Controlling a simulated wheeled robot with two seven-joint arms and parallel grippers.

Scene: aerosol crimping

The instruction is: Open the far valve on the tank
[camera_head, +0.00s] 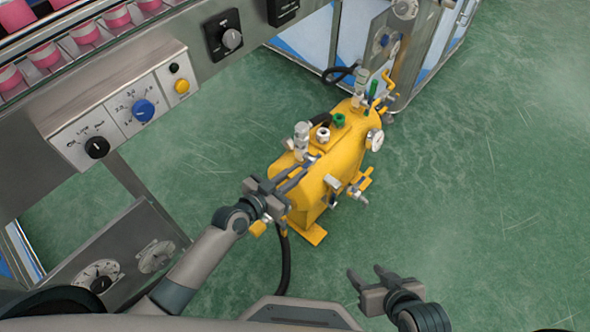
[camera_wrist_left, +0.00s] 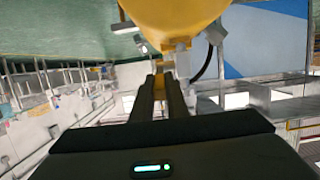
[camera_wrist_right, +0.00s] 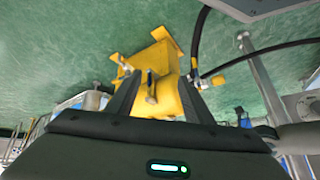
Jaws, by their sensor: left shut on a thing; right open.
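The yellow tank (camera_head: 345,150) stands on the green floor in the middle of the head view. A far valve fitting (camera_head: 361,80) with a green handle (camera_head: 373,90) is at its far end. A near silver valve fitting (camera_head: 302,138) rises at the near end. My left gripper (camera_head: 300,172) is at the near end, its fingers close together on a metal fitting (camera_wrist_left: 181,62) below the tank's yellow body in the left wrist view. The exact gripped part is partly hidden. My right gripper (camera_head: 369,278) is open and empty, apart from the tank, low in the head view.
A machine panel (camera_head: 120,115) with knobs and a conveyor of pink cans (camera_head: 85,32) is at the left. A metal cabinet (camera_head: 405,50) stands behind the tank. A black hose (camera_head: 284,265) hangs at the tank's near end. The floor at the right is clear.

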